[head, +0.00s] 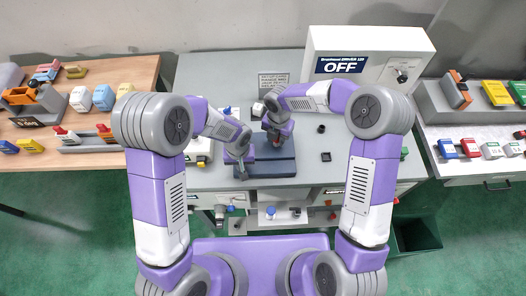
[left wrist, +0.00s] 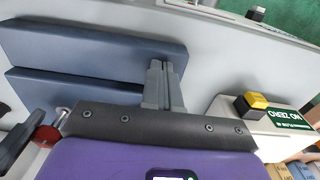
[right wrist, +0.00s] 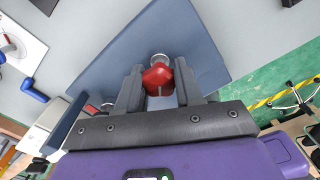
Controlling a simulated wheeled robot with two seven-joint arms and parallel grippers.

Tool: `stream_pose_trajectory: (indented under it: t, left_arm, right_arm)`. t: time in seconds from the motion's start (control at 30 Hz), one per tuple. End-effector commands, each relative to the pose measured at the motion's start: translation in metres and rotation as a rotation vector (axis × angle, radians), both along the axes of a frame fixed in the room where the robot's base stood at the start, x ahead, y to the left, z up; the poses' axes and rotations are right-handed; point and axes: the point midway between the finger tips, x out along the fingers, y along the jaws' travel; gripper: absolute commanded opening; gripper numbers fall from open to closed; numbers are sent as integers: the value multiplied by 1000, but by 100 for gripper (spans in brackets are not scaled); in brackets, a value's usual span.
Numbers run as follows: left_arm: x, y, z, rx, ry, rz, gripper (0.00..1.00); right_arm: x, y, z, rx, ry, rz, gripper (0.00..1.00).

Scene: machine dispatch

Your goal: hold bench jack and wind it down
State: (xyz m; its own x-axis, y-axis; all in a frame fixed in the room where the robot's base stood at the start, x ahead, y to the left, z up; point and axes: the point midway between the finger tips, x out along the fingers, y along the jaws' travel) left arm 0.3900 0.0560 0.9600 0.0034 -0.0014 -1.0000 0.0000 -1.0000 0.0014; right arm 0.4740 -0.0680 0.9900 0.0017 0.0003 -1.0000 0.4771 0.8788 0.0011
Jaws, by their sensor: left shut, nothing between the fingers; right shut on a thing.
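The bench jack shows as a blue-grey base (head: 285,168) on the middle bench, partly hidden by my arms. Its flat blue-grey plate also shows in the right wrist view (right wrist: 205,50). My right gripper (right wrist: 159,88) is shut on a red knob (right wrist: 158,78) with a metal end, above that plate. My left gripper (left wrist: 160,80) is shut and empty, its fingertips at the end of two blue-grey slabs (left wrist: 90,48). I cannot tell whether the fingers touch them. A red round part (left wrist: 45,135) shows at the lower left of the left wrist view.
A white box marked OFF (head: 368,62) stands at the bench's back right. A blue-handled part (right wrist: 33,90) lies left in the right wrist view. Side tables hold several coloured parts. The bench right of the jack is mostly clear.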

Motion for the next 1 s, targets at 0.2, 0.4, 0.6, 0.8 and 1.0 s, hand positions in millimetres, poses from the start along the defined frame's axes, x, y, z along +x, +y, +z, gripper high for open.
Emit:
stream_pose_trajectory:
  t: [0.2,0.4,0.6,0.8,1.0]
  left_arm:
    - [-5,2,-5,7,14,1,0]
    - [-5,2,-5,7,14,2,0]
    - [-4,3,-5,7,14,2,0]
    - [-5,2,-5,7,15,2,0]
    - [-5,2,-5,7,15,2,0]
  right_arm:
    - [0,-1,-1,-2,2,272,11]
    - [0,-1,0,-2,1,335,11]
    - [0,-1,0,-3,1,333,46]
    - [0,-1,-1,-2,1,332,65]
    - [0,-1,-1,-1,0,332,65]
